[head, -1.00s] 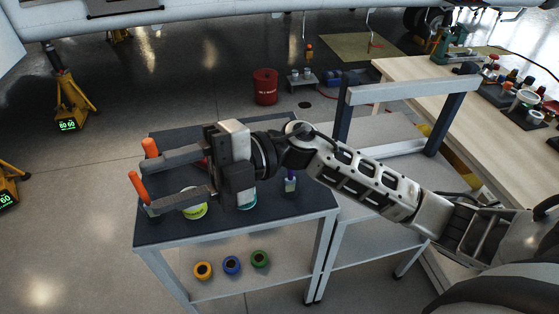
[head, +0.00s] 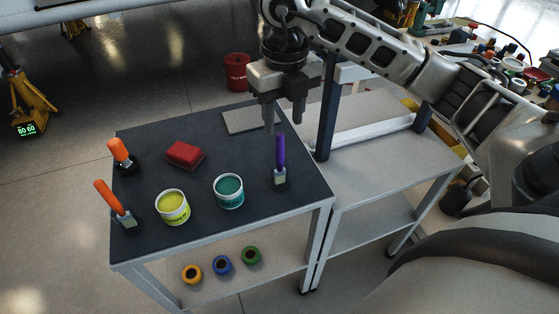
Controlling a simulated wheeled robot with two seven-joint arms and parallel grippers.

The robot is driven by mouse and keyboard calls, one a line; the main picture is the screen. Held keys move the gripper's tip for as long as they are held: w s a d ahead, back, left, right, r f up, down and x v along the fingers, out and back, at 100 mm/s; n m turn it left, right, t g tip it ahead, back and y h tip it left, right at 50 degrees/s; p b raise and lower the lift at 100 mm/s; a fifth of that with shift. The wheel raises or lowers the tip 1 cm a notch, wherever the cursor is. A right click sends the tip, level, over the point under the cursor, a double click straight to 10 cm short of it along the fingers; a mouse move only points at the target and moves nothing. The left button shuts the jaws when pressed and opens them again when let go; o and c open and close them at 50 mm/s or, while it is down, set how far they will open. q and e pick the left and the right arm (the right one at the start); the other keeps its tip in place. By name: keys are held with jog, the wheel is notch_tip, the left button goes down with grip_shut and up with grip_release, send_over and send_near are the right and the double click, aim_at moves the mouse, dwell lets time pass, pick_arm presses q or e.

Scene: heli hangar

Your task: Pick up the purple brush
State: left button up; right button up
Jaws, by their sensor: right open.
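The purple brush (head: 280,151) stands upright, handle up, in a dark round holder near the right edge of the dark tabletop (head: 225,240). My right gripper (head: 284,122) points down just above and behind the brush handle in the picture. Its two fingers are apart with nothing between them. I cannot tell whether a finger touches the handle. My left gripper does not show.
Two orange-handled brushes (head: 118,150) (head: 108,195) stand at the table's left. A red block (head: 185,155), a yellow-green tub (head: 172,207) and a teal tub (head: 229,191) lie between. A grey flat plate (head: 245,121) lies behind. Several tape rolls (head: 222,265) sit on the lower shelf.

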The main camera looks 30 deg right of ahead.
send_over(280, 170)
jog(key=shift+w+d+f+p, duration=0.1)
jog(key=shift+w+f+p, duration=0.1)
jog(key=shift+f, duration=1.8)
jog(key=shift+w+d+f+p, duration=0.1)
jog(key=shift+f+p, duration=0.1)
jog(key=shift+f, duration=1.75)
grip_shut()
